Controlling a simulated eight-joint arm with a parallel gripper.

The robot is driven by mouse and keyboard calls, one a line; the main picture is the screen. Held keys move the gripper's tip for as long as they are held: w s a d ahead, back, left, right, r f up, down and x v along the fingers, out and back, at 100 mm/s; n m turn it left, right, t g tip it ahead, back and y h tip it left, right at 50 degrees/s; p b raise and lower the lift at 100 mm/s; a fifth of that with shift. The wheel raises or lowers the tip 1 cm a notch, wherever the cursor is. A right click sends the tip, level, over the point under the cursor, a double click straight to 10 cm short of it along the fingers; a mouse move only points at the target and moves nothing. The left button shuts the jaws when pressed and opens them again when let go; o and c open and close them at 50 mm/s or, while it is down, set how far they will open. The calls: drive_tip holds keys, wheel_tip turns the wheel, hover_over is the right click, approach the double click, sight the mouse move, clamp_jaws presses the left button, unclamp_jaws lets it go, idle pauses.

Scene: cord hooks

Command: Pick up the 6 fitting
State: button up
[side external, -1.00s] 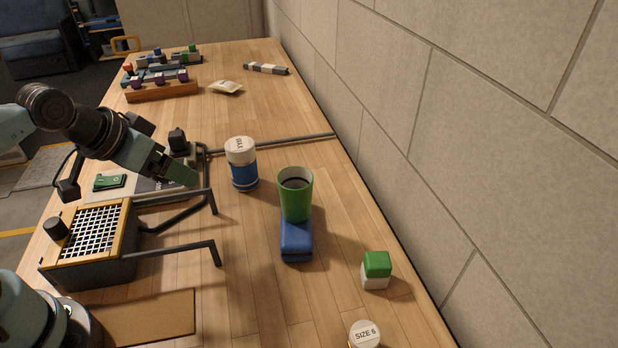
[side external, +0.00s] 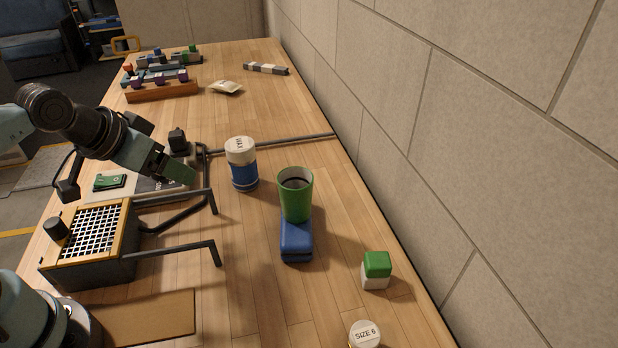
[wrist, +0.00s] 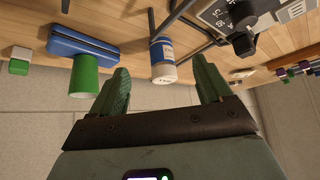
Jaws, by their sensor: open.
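A round, pale-topped piece marked "SIZE 6" (side external: 365,334) is at the bottom edge of the side external view, partly cut off. Its lower part is out of frame, and I cannot make it out in the wrist view. My gripper (side external: 183,174) has green fingers and is above the bench's left part, well apart from that piece. In the wrist view my gripper (wrist: 160,70) is open with its fingers spread and nothing held between them.
A blue-and-white jar (side external: 243,170), a green cup (side external: 295,198) by a blue case (side external: 296,240), and a green-and-white block (side external: 375,268) stand on the bench. A grated box (side external: 95,232) with dark bars (side external: 180,249) is at left. The wall (side external: 480,130) borders the right.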

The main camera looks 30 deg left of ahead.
drive_tip(key=n+g+h, duration=0.8)
drive_tip(key=n+h, duration=0.2)
drive_tip(key=n, duration=0.1)
approach(373, 347)
drive_tip(key=w+a+r, duration=0.4)
drive_tip(key=w+a, duration=0.1)
drive_tip(key=a, duration=0.1)
drive_tip(key=s+d+f+n+g+h, duration=0.1)
drive_tip(key=s+d+n+g+h, duration=0.25)
drive_tip(key=d, duration=0.35)
drive_tip(key=shift+m+g+y, duration=0.25)
drive_tip(key=shift+m+y, duration=0.1)
drive_tip(key=shift+y, duration=0.1)
drive_tip(key=f, duration=0.5)
drive_tip(key=w+f, duration=0.1)
drive_tip(key=f, duration=0.2)
drive_tip(key=shift+d, duration=0.15)
drive_tip(key=shift+s+d+f, duration=0.2)
drive_tip(key=shift+s+d, duration=0.05)
drive_tip(key=shift+d, duration=0.3)
drive_tip(key=shift+x, duration=3.1)
drive_tip(key=c, duration=1.1)
